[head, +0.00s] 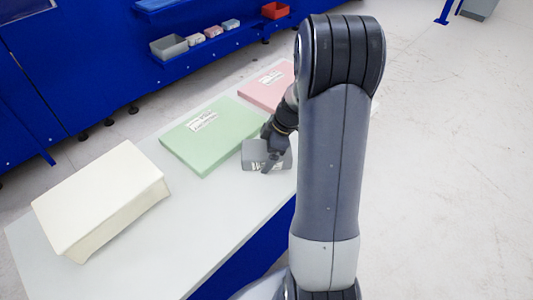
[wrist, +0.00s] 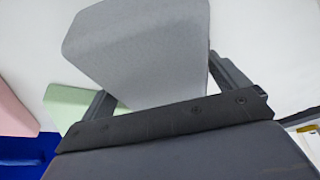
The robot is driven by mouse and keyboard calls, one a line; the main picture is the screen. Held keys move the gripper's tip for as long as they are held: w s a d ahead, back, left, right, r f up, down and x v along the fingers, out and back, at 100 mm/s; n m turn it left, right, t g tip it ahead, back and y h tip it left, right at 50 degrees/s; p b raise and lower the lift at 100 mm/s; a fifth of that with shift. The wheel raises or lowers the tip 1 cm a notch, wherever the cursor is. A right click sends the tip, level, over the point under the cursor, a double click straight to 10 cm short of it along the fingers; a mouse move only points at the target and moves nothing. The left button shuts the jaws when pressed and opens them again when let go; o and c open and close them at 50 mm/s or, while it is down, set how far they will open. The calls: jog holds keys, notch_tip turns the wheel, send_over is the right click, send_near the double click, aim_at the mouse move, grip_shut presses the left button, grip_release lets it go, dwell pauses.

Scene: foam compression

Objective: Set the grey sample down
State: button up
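The grey sample (head: 254,152) is a small grey block at the right part of the white table, in front of the green slab. It also shows in the wrist view as a large pale grey block (wrist: 140,50). My gripper (head: 270,158) reaches down to it from above. In the wrist view the two fingers of my gripper (wrist: 165,82) meet the sample at opposite edges and appear shut on it. Whether the sample's underside touches the table is hidden.
On the white table (head: 165,245) lie a green slab (head: 212,135), a pink slab (head: 268,86) and a thick cream block (head: 105,195). The tabletop between cream block and sample is clear. Blue shelving with small bins (head: 169,46) stands behind.

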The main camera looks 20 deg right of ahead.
jog(key=c, duration=0.8)
jog(key=shift+r, duration=0.1)
